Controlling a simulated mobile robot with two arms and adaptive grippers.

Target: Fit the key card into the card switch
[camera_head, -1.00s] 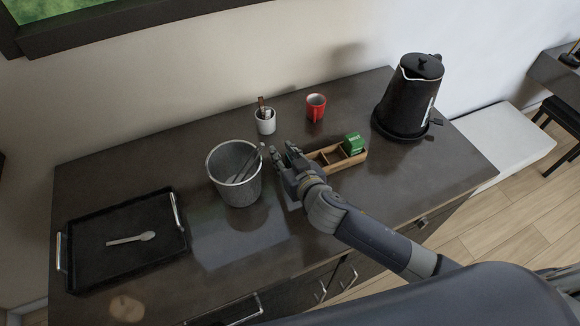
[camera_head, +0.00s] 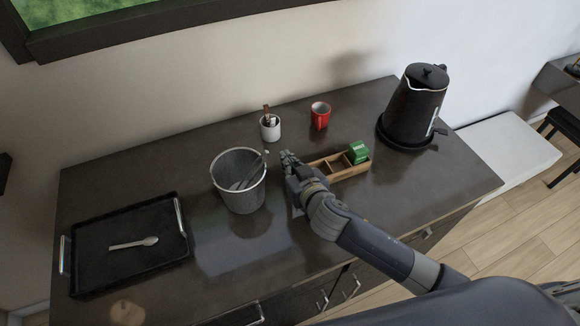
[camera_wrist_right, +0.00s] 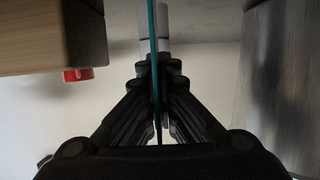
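My right gripper (camera_head: 290,158) is between the grey bucket and the wooden organizer, low over the dark counter. In the right wrist view the fingers (camera_wrist_right: 157,75) are closed together on a thin teal-edged card (camera_wrist_right: 155,28), seen edge-on, which I take as the key card. The card's faces are hidden by this angle. In the head view the card cannot be made out. I cannot make out a card switch in either view. My left gripper is not in view.
The bucket (camera_head: 240,203) holds utensils. The organizer (camera_head: 350,173) carries a green box (camera_head: 358,152). Behind stand a white cup (camera_head: 271,132) and a red mug (camera_head: 320,116); a black kettle (camera_head: 412,108) is right. A black tray (camera_head: 105,268) with a spoon lies left.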

